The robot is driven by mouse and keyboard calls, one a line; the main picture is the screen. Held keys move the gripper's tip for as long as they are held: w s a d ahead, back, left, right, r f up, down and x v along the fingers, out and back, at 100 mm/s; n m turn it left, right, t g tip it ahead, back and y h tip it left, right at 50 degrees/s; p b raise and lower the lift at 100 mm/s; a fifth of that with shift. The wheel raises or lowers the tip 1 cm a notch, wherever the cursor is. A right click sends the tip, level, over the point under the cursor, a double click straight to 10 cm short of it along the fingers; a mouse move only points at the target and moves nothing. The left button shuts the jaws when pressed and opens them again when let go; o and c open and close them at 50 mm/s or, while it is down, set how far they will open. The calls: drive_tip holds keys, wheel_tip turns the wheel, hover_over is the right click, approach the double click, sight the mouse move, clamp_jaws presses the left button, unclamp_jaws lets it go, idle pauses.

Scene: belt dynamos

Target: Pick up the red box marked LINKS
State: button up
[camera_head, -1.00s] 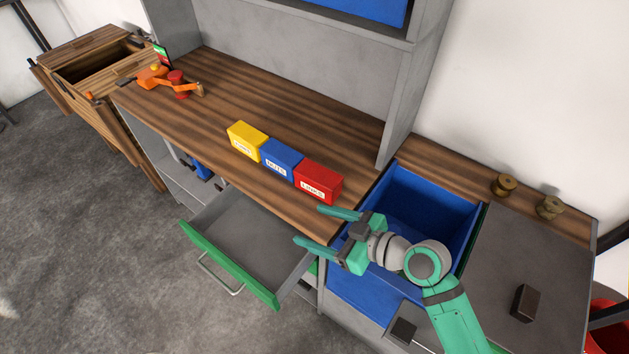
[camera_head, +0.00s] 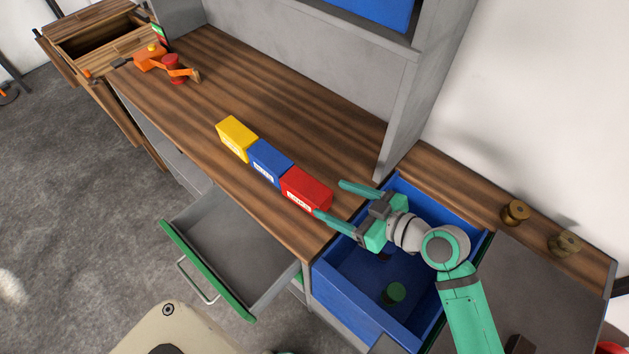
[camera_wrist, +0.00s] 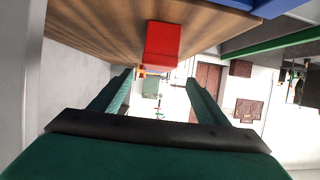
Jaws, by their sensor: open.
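The red box (camera_head: 306,190) with a white label stands on the wooden worktop (camera_head: 200,110) near its right end, last in a row with a blue box (camera_head: 269,161) and a yellow box (camera_head: 237,138). My gripper (camera_head: 331,199) is open and empty, its two green fingers pointing at the right end of the red box. One fingertip shows close to the box's front right corner; I cannot tell whether it touches. In the wrist view the red box (camera_wrist: 162,45) appears just beyond the open fingers (camera_wrist: 155,85), above the gap between them.
An open grey drawer (camera_head: 230,240) with a green front juts out below the worktop. A blue bin (camera_head: 345,285) lies under my gripper. A grey upright panel (camera_head: 405,110) stands behind it. An orange and red device (camera_head: 172,68) sits at the far left.

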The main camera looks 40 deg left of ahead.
sight(312, 188)
drive_tip(key=x, duration=0.5)
drive_tip(key=shift+a, duration=0.4)
drive_tip(key=shift+w+x, duration=0.2)
drive_tip(key=shift+x, duration=2.4)
drive_tip(key=c, duration=1.6)
